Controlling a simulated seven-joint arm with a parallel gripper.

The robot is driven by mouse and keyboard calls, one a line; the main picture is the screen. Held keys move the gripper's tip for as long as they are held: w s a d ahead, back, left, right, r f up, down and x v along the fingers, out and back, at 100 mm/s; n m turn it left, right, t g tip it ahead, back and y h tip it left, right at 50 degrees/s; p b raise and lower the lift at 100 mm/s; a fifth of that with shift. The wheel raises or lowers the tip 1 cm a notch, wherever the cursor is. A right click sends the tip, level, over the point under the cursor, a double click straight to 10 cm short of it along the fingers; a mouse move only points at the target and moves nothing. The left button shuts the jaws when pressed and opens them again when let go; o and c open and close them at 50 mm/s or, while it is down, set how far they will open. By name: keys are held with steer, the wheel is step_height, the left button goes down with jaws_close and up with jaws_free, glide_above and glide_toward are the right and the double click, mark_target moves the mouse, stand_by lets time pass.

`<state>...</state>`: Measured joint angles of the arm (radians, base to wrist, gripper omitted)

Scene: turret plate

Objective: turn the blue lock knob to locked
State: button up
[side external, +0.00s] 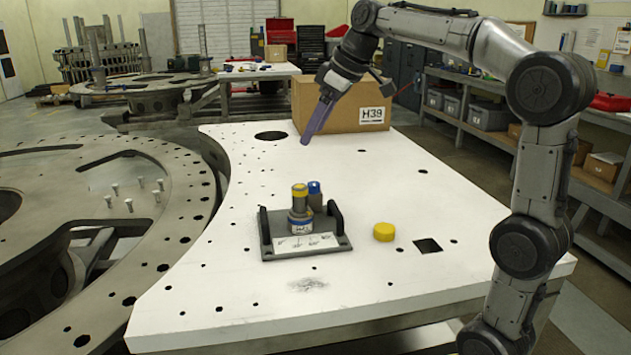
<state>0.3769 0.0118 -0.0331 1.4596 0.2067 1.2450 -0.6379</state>
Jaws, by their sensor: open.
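The blue lock knob (314,188) stands on a small dark fixture (336,243) with two upright handles, on the white plate. A yellow-topped knob (299,190) stands just left of it and partly in front of it. A white label with small marks lies at the fixture's front; its text is too small to read, and I cannot tell the knob's setting. My gripper (307,138) has purple fingers and hangs above and behind the fixture, in front of the cardboard box. It is open, apart from the knob, and holds nothing that shows.
A loose yellow cap (383,232) lies on the white plate (400,185) right of the fixture, near a square hole. The cardboard box (350,106) marked H39 stands at the plate's back edge. A large metal ring (95,220) with several bolts lies to the left.

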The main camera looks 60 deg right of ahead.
steer(key=w+d+f+m, duration=0.1)
steer(key=w+d+f, duration=0.15)
steer(key=d, duration=0.35)
steer(key=w+d+f+m, duration=0.1)
steer(key=w+d+f, duration=0.15)
steer(key=d, duration=0.25)
steer(key=g, duration=0.1)
glide_toward(314, 184)
steer(key=shift+m, duration=0.4)
steer(key=x, duration=0.9)
steer(key=shift+d+r, duration=0.1)
jaws_close()
